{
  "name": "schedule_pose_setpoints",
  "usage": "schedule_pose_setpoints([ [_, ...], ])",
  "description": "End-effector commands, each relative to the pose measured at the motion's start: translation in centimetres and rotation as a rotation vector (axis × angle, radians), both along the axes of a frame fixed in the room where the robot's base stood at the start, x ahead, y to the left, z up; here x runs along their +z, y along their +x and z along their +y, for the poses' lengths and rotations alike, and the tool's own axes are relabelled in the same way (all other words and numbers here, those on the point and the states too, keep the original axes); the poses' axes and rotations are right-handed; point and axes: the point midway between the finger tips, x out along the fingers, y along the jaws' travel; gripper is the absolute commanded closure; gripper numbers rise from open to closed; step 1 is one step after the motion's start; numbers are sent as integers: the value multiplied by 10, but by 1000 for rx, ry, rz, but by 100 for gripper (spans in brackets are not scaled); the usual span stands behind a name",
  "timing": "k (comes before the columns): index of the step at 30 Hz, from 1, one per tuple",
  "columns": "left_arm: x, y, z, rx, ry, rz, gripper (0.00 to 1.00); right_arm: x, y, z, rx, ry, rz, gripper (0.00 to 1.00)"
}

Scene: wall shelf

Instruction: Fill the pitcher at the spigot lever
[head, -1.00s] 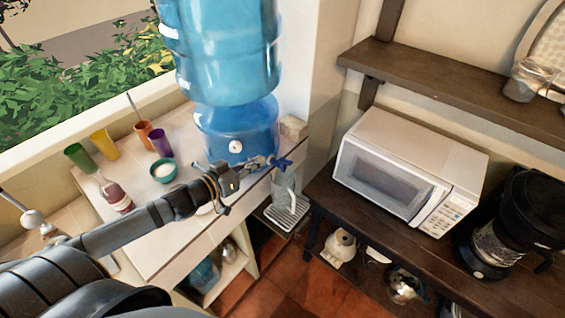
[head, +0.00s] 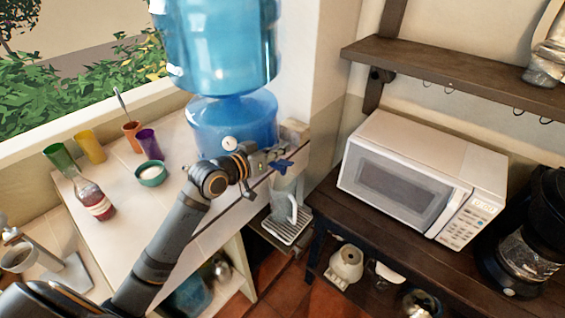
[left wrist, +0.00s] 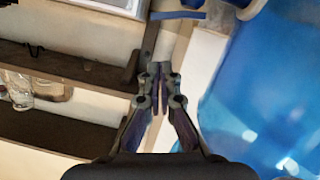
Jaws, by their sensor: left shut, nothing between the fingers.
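The blue spigot lever (head: 283,164) sticks out from the front of the blue water dispenser (head: 232,118). A clear pitcher (head: 281,203) stands upright on the drip tray (head: 292,236) below the lever. My left gripper (head: 268,155) is shut and empty, close beside the lever; I cannot tell whether it touches it. In the left wrist view the shut fingertips (left wrist: 161,75) point toward the blue lever (left wrist: 178,15), with a visible gap in the picture. The water level in the pitcher is too small to tell. My right gripper is not in view.
A white microwave (head: 423,180) and a black coffee maker (head: 525,235) stand on the dark table to the right. A dark wall shelf (head: 455,78) is above.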

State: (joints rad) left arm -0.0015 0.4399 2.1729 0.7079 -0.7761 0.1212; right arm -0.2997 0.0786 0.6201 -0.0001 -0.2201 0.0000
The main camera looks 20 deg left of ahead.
Motion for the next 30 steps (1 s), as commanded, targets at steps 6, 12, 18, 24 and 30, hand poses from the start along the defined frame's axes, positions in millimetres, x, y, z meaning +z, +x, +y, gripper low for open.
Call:
schedule_pose_setpoints([
  [6,-30,-5,-6,2,0,9,100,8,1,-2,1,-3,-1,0],
  [12,-37,-5,-8,3,3,5,100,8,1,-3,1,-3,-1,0],
  [18,-37,-5,-8,3,3,5,100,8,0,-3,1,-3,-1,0],
  [24,-39,-5,-8,3,23,-2,100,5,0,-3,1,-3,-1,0],
  [30,-40,-6,-9,4,61,-15,100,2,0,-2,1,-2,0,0],
])
